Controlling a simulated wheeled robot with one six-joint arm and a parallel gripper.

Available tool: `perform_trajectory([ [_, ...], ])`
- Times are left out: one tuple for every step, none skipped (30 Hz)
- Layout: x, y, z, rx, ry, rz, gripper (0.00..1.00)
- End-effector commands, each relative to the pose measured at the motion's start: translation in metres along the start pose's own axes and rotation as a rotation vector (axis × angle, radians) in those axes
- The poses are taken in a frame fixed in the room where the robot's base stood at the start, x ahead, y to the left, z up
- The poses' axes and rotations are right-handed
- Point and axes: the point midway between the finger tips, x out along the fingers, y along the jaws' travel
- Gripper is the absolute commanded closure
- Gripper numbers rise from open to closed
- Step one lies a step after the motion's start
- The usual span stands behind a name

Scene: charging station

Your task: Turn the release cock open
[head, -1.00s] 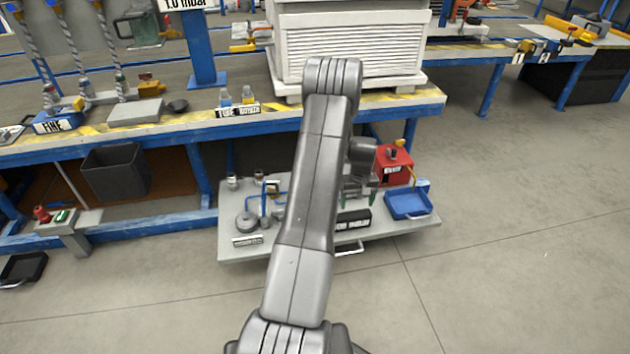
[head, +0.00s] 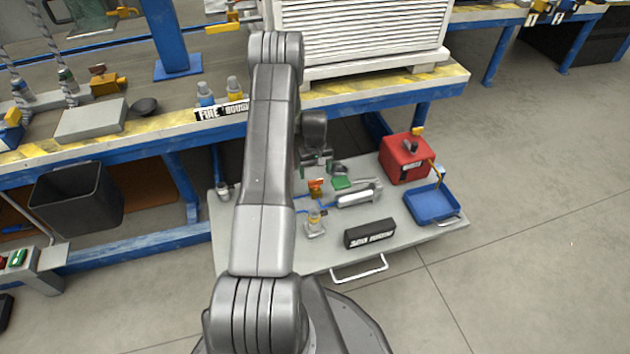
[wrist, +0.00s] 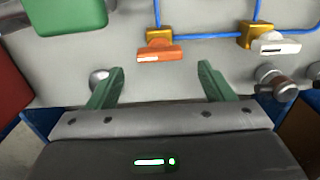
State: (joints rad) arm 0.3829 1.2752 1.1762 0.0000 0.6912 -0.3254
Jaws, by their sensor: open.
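Two small brass cocks sit on blue pipes on a grey panel. One has an orange handle (wrist: 160,53), the other a white handle (wrist: 280,47); I cannot tell by label which is the release cock. In the wrist view my gripper (wrist: 160,68) is open and empty, its green fingers apart. The orange handle lies just beyond the fingertips, between them in the picture, with no visible contact. The white handle is off to the right. In the head view the orange handle (head: 316,186) shows beside my arm, which hides part of the panel.
The low grey board (head: 420,236) also carries a red box (head: 405,160), a blue tray (head: 432,204), a black labelled block (head: 369,233) and a clear jar (head: 315,225). The blue-framed workbench (head: 400,92) stands behind. Floor at the right is clear.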

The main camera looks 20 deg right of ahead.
Motion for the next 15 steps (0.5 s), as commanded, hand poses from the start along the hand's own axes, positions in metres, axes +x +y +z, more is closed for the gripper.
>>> perform_trajectory([
  [0.013,0.0,0.0,0.0,-0.001,0.0,0.25],
  [0.018,0.0,0.0,0.0,0.0,0.0,0.25],
  [0.023,0.0,0.0,0.0,0.0,0.0,0.25],
  [0.027,0.0,0.0,0.0,0.0,0.0,0.25],
  [0.03,0.0,0.0,0.0,0.0,0.0,0.25],
  [0.034,0.0,0.0,0.0,-0.001,0.0,0.25],
  [0.036,0.0,0.0,0.0,0.0,0.0,0.25],
  [0.038,0.0,0.0,0.0,0.0,0.0,0.25],
  [0.04,0.0,0.0,0.0,0.001,0.0,0.25],
  [0.041,0.0,0.0,0.0,0.001,0.0,0.25],
  [0.041,0.0,0.0,0.0,0.001,0.0,0.25],
  [0.042,0.0,-0.001,0.0,0.001,0.001,0.25],
  [0.042,0.0,-0.001,0.0,0.002,0.001,0.25],
  [0.042,0.0,-0.001,0.0,0.002,0.001,0.25],
  [0.042,0.0,-0.001,0.0,0.002,0.001,0.25],
])
